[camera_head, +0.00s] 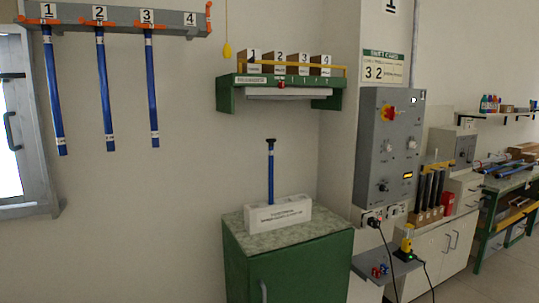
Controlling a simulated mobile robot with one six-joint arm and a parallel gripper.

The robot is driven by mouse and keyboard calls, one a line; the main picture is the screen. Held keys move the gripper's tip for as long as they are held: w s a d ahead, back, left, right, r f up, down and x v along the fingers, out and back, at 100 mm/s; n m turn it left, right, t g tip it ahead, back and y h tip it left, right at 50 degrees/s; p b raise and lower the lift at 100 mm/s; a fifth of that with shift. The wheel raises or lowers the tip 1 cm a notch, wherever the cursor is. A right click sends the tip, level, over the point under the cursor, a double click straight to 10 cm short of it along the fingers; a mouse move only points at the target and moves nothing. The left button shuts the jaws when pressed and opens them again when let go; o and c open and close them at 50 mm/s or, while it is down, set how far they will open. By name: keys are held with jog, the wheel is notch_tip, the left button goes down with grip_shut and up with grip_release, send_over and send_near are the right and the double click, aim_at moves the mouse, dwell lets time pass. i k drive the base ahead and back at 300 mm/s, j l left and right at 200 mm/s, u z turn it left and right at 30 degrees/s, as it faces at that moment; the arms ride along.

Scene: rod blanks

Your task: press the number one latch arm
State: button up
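A grey rail (120,18) is on the wall at the upper left, with number plates 1 to 4. Blue rods hang below plates 1, 2 and 3; the number one rod (54,95) is leftmost. The number one latch arm (29,22) looks like the orange piece at the rail's left end, beside plate 1; its exact position is too small to tell. Orange pieces also show near plates 2 and 3. At plate 4 no rod hangs, and an orange arm (209,14) points upward at the rail's right end. My gripper is not in view.
A green cabinet (290,260) holds a white block (278,214) with an upright blue rod (270,175). A green shelf (228,98) with numbered boxes is above it. A grey control panel (388,145) stands right.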

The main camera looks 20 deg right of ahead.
aim_at(21, 18)
jog(key=i+l+u, duration=0.15)
jog(key=l+u, duration=0.2)
jog(key=i+l+u, duration=0.1)
jog(key=l+u, duration=0.55)
jog(key=i+l, duration=0.05)
jog(key=l, duration=0.05)
